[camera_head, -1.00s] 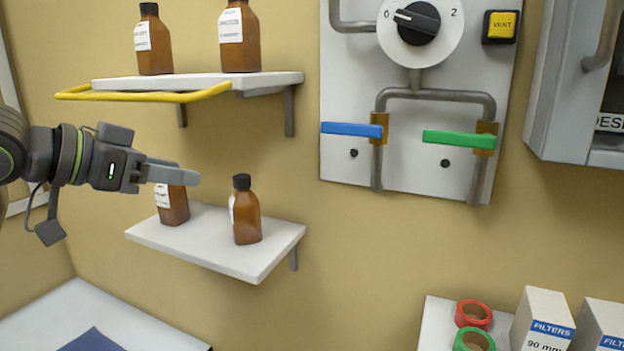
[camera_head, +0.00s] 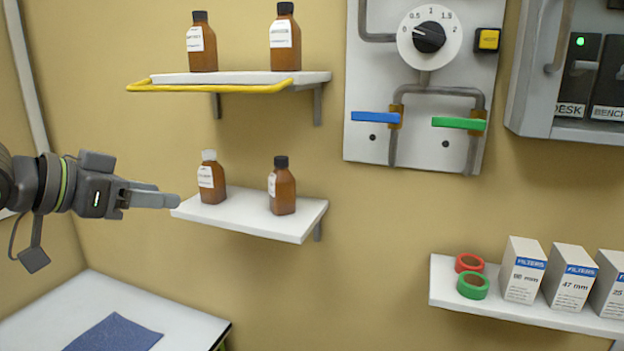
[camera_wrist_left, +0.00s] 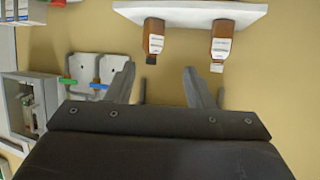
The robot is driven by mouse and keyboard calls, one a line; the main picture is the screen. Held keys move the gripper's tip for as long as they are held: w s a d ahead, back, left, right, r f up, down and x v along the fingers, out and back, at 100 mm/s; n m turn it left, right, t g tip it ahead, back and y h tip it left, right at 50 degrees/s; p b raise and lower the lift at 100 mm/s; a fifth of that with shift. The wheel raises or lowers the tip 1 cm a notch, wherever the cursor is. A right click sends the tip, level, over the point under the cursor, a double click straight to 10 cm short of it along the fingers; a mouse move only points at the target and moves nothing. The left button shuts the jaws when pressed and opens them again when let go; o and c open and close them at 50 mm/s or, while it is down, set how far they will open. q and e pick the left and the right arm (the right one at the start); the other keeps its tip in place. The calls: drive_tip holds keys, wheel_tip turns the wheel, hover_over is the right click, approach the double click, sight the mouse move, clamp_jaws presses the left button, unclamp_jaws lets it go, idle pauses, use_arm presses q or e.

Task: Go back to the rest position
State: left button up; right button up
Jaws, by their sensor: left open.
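My left gripper (camera_head: 152,198) is at the left in the head view, just left of the lower wall shelf (camera_head: 300,230). In the left wrist view its two fingers (camera_wrist_left: 160,85) stand apart with nothing between them. On the lower shelf are a brown bottle with a white cap (camera_head: 211,180) and a brown bottle with a black cap (camera_head: 282,188), both upright and apart from the gripper. The same bottles show in the left wrist view, the white-capped one (camera_wrist_left: 221,42) and the black-capped one (camera_wrist_left: 154,38). My right gripper is not in view.
An upper shelf (camera_head: 240,78) with a yellow rail holds two brown bottles. A wall panel (camera_head: 365,142) carries a dial, a yellow button and blue and green levers. A lower-right shelf (camera_head: 440,290) holds tape rolls and filter boxes. A table (camera_head: 200,325) with a blue mat is lower left.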

use_arm(q)
wheel_tip(320, 180, down, 29)
drive_tip(key=s+a+n+g+y, duration=0.2)
drive_tip(key=n+y, duration=0.1)
drive_tip(key=y, duration=0.1)
drive_tip(key=s+a+f+n+g+y, duration=0.2)
drive_tip(key=s+f+g+y, duration=0.1)
drive_tip(key=s+f, duration=0.85)
drive_tip(key=s+a+f+n+g+y, duration=0.25)
drive_tip(key=s+f, duration=0.55)
drive_tip(key=s, duration=0.7)
wheel_tip(320, 180, down, 30)
drive_tip(key=a+b, duration=0.2)
drive_tip(key=b, duration=0.3)
drive_tip(key=s+f+g+b, duration=0.1)
drive_tip(key=s+f+b, duration=0.1)
drive_tip(key=s+f, duration=0.5)
drive_tip(key=s+d+f+g+b, duration=0.1)
drive_tip(key=s+f+b, duration=0.1)
drive_tip(key=s+f, duration=0.6)
wheel_tip(320, 180, down, 6)
drive_tip(key=shift+d+r+b, duration=0.2)
drive_tip(key=shift+b, duration=0.15)
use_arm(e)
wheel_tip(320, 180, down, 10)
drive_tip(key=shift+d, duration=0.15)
